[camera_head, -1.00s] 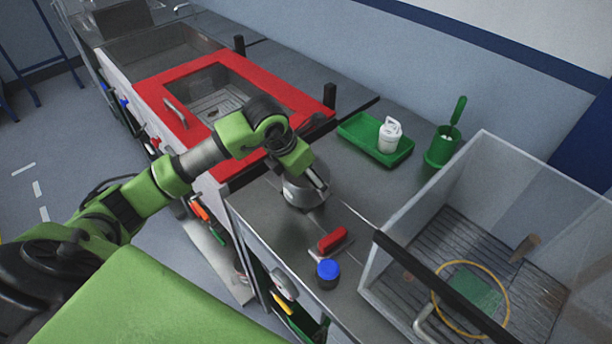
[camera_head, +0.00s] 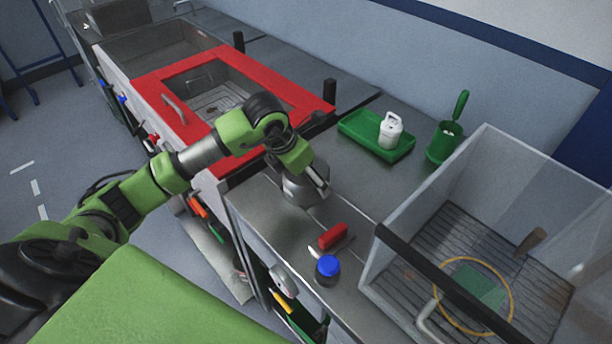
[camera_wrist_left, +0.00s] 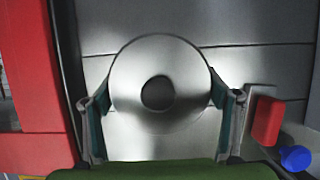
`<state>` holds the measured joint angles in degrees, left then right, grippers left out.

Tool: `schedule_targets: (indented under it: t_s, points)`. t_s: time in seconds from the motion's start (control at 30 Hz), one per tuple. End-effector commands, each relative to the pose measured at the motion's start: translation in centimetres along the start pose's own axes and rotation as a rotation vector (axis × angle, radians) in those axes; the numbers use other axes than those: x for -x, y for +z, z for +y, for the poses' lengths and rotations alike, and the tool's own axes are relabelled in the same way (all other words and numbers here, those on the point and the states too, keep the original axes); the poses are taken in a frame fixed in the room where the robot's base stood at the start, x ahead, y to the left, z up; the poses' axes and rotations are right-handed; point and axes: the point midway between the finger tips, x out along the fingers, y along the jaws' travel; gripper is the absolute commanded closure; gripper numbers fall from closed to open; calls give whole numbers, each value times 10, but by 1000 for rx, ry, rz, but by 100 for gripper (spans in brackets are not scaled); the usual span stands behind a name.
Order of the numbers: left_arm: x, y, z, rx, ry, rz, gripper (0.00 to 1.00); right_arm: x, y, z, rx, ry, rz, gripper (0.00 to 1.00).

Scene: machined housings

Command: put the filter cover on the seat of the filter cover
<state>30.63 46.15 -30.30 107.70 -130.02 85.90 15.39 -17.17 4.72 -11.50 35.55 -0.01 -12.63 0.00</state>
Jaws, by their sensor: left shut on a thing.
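A round, shiny metal part with a dark round centre, apparently the filter cover (camera_head: 296,190), is at the end of my left arm above the steel worktop. My left gripper (camera_head: 318,180) is shut on it. In the left wrist view, the two fingers of the gripper (camera_wrist_left: 161,100) hold the cover (camera_wrist_left: 135,72) from either side, by its rim. The gripper partly hides the cover in the head view. I cannot tell the gap between cover and worktop. I cannot make out the seat of the filter cover. My right gripper is not in view.
A red-framed sink (camera_head: 180,102) is left of the arm. A red block (camera_head: 333,236) and a blue-capped jar (camera_head: 327,270) stand near the front edge. A green tray (camera_head: 352,133) with a white canister (camera_head: 391,130), a green cup (camera_head: 443,146) and a clear-walled box (camera_head: 425,190) are right.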

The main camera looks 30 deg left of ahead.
Motion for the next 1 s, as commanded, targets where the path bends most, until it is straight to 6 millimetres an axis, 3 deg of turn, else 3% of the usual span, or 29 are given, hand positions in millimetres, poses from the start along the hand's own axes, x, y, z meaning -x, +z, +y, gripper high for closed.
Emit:
schedule_targets:
  t_s: [0.17,0.2,0.23,0.67,0.77,1.0]
  points:
    - [1,1,0,0,0,-2,48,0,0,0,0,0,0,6]
    - [1,1,0,0,0,-2,10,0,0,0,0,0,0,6]
    - [1,1,0,0,0,-2,2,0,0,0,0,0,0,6]
    - [4,0,1,0,1,0,1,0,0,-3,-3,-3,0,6]
    - [17,0,1,-1,2,-1,1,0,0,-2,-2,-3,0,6]
    - [67,1,1,-2,3,-4,1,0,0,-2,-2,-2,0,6]
